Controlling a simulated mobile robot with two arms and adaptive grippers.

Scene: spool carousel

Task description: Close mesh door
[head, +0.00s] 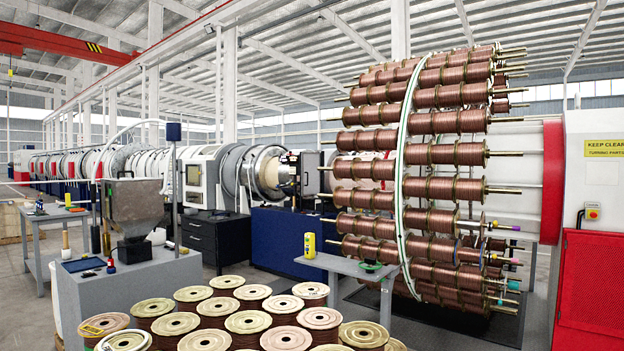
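A red mesh panel (591,292) in a red frame stands at the lower right edge of the head view, below a white housing (592,165). It looks like the mesh door, but its right side is cut off by the picture edge. I cannot tell whether it is open or shut, and no handle or latch is clear. Neither of my grippers shows in this view.
A large carousel of copper-wire spools (450,155) stands left of the panel, with rod ends sticking out towards it. A grey table (345,266) and several upright spools (254,322) fill the near middle. A grey cabinet (130,295) stands at left.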

